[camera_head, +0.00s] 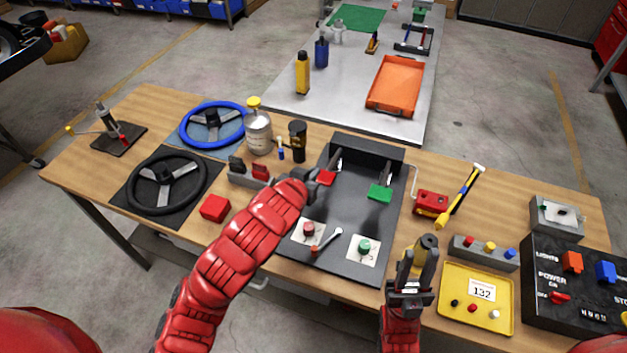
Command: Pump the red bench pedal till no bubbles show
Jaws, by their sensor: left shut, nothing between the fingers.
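The red pedal (327,177) hangs on its arm in the dark pedal box (349,207). The green pedal (381,193) hangs to its right. My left gripper (317,182) is shut and empty, its tip right at the red pedal; I cannot tell whether it touches. In front of the pedals are a red-topped fitting (308,229) and a green-topped fitting (364,246) on white cards. No bubbles can be made out at this size. My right gripper (418,262) has its fingers apart, above the bench's front edge near the yellow tray.
A small red-handled lever (327,241) lies between the fittings. The yellow tray (477,320), a button box (486,250) and a black switch panel (575,285) are at right. Two steering wheels (166,181), a red block (215,208) and a metal bottle (258,132) are at left.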

